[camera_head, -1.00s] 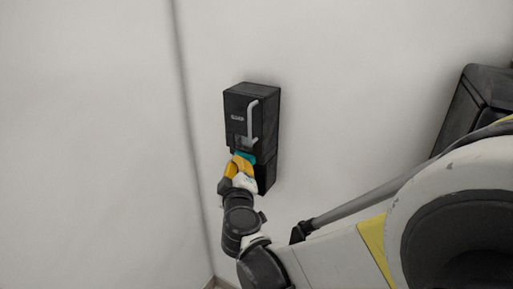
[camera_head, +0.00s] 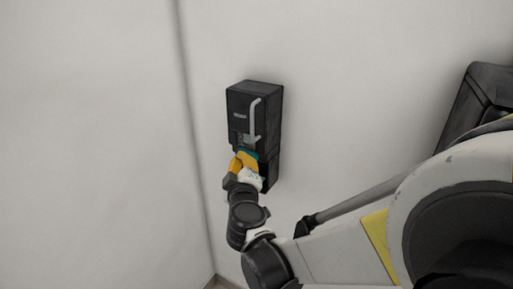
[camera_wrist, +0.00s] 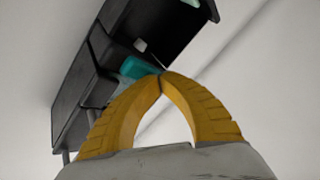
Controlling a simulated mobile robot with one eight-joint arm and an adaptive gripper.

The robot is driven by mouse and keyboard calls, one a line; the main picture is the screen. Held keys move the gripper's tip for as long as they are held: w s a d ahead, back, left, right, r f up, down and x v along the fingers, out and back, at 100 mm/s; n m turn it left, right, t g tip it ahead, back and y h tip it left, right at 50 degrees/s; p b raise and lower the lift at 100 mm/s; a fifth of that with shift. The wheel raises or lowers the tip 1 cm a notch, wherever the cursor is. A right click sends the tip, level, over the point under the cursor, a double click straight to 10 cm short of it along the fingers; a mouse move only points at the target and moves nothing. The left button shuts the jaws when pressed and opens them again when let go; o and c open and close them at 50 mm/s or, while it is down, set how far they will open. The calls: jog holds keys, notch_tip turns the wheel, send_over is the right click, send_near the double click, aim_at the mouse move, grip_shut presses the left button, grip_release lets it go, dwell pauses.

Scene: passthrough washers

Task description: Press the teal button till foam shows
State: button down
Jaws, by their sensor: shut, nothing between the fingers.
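The black soap dispenser (camera_head: 254,108) is fixed to the wall, with a grey lever-like bar on its front. In the wrist view the dispenser (camera_wrist: 88,75) runs diagonally across the upper left. The teal button (camera_wrist: 143,67) shows there just beyond my yellow fingertips; in the head view only a sliver of teal (camera_head: 254,155) shows beside the fingers. My gripper (camera_wrist: 160,76) is shut and empty, its fingertips together at the button's lower edge. I cannot tell whether they touch it. No foam is visible.
The pale wall (camera_head: 350,80) around the dispenser is bare. A vertical wall corner line runs to the left of it. A dark box-like object (camera_head: 477,105) stands at the right edge, partly behind my arm.

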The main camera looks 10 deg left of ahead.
jog(key=shift+s+a, duration=0.25)
jog(key=shift+s, duration=0.3)
jog(key=shift+s+a, duration=0.2)
jog(key=shift+s, duration=0.35)
jog(key=shift+s, duration=0.1)
jog(key=s, duration=0.1)
jog(key=s+a, duration=0.1)
jog(key=s, duration=0.1)
jog(key=s+a, duration=0.1)
jog(key=shift+s, duration=0.25)
jog(key=shift+f, duration=0.1)
dwell(0.5)
